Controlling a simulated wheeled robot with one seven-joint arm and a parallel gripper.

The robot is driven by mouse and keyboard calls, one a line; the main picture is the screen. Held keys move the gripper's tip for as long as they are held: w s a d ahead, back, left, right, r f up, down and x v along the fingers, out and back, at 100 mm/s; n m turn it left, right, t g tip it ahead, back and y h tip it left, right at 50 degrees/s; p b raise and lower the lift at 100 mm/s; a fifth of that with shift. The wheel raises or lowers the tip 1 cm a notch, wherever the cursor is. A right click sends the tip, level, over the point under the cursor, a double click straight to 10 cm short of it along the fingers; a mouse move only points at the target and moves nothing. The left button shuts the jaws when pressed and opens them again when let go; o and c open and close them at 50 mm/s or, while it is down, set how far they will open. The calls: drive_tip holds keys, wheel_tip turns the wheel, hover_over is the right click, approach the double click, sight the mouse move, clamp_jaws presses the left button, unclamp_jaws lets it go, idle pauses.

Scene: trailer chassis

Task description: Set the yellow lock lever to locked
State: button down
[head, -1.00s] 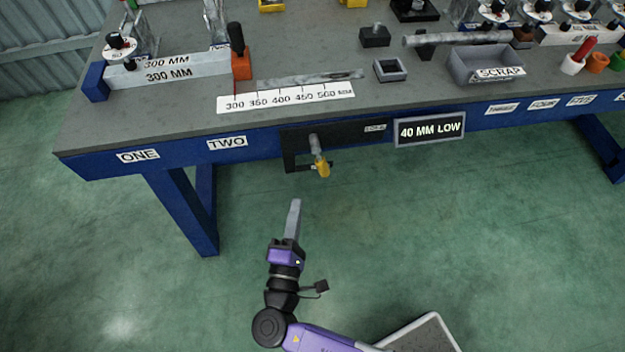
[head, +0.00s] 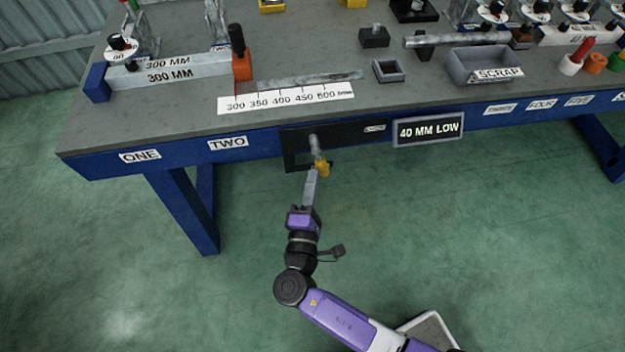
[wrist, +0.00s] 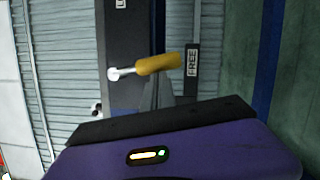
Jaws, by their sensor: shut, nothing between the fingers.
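The yellow lock lever (head: 322,168) hangs at the front edge of the bench, on a dark plate (head: 290,148), with its yellow grip pointing down. In the wrist view the yellow grip (wrist: 158,64) sticks out from a metal shaft towards a label reading FREE (wrist: 192,62). Another label at the top of that view is cut off. My gripper (head: 312,172) is shut and empty, its fingertips right at the lower left of the grip. In the wrist view the fingers (wrist: 158,92) overlap the grip's underside; I cannot tell whether they touch it.
A sign reading 40 MM LOW (head: 429,129) hangs right of the lever plate. The bench top (head: 190,118) above holds a ruler strip (head: 285,98), a scrap bin (head: 484,68) and stop blocks. A blue leg (head: 185,205) stands left; the floor in front is open.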

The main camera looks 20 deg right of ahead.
drive_tip(key=shift+d, duration=0.1)
drive_tip(key=shift+s+d+n, duration=0.1)
drive_tip(key=shift+d+n, duration=0.1)
drive_tip(key=shift+n, duration=0.2)
drive_tip(key=shift+s+d+f+n+t+b, duration=0.15)
drive_tip(key=shift+d+n+t+b, duration=0.1)
drive_tip(key=shift+d+n, duration=0.4)
drive_tip(key=shift+s+d+r+n+t+b, duration=0.15)
drive_tip(key=shift+d+n+t+b, duration=0.2)
drive_tip(key=shift+n, duration=0.5)
drive_tip(key=s+d+r+n+t+y+p, duration=0.1)
drive_tip(key=d+r+n, duration=0.4)
drive_tip(key=n, duration=0.6)
drive_tip(key=shift+s+d+t+y, duration=0.25)
drive_tip(key=shift+d+t+y, duration=0.2)
drive_tip(key=shift+t+y, duration=0.55)
drive_tip(key=shift+d+r+h, duration=0.1)
drive_tip(key=shift+r+h, duration=0.05)
drive_tip(key=shift+h, duration=0.15)
